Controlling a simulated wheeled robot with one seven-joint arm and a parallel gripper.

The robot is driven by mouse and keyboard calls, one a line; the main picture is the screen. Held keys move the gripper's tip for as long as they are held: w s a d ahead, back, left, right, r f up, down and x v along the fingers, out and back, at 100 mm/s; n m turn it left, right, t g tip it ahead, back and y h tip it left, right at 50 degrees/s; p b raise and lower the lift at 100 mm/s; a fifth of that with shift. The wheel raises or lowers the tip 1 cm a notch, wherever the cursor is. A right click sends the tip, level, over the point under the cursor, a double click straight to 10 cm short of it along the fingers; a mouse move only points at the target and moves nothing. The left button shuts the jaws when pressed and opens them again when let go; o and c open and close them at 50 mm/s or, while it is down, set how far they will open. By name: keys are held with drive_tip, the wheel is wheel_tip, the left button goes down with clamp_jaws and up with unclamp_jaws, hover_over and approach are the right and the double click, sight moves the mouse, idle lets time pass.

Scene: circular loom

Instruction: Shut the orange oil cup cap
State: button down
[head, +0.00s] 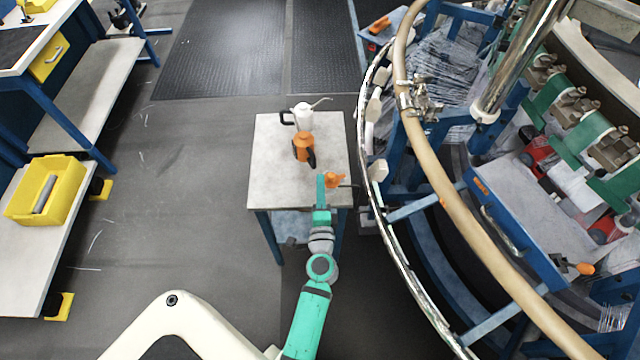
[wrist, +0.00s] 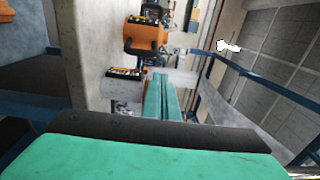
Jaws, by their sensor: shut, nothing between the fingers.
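A small orange part, which looks like the oil cup cap (head: 334,180), shows in the head view over the right edge of the small table, with a dark stub on its right. Whether it is open or shut is too small to tell. My gripper (head: 321,182) is just left of it, close beside it; I cannot tell whether they touch. In the wrist view my gripper's green fingers (wrist: 161,97) are together with nothing between them. An orange body with black parts (wrist: 146,36) shows beyond the fingertips there; I cannot tell whether it is the same part.
The small grey-topped table (head: 275,185) holds a white can with a spout (head: 304,118) and an orange can with a dark handle (head: 302,148). The loom's curved rail (head: 376,215) runs close along the table's right. Open floor (head: 190,200) lies to the left.

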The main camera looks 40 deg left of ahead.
drive_tip(key=shift+s+d+f, duration=0.1)
drive_tip(key=shift+s+d, duration=0.15)
drive_tip(key=shift+d, duration=0.15)
drive_tip(key=s+d, duration=0.2)
drive_tip(key=s, duration=1)
drive_tip(key=n+g+y, duration=0.6)
drive_tip(key=n+g, duration=0.2)
drive_tip(key=g, duration=0.2)
approach(334, 180)
drive_tip(key=x, duration=0.6)
drive_tip(key=shift+w+a, duration=0.1)
drive_tip(key=shift+a, duration=0.1)
drive_tip(key=shift+a+f+m, duration=0.1)
drive_tip(key=shift+f+m, duration=0.05)
drive_tip(key=shift+m, duration=0.15)
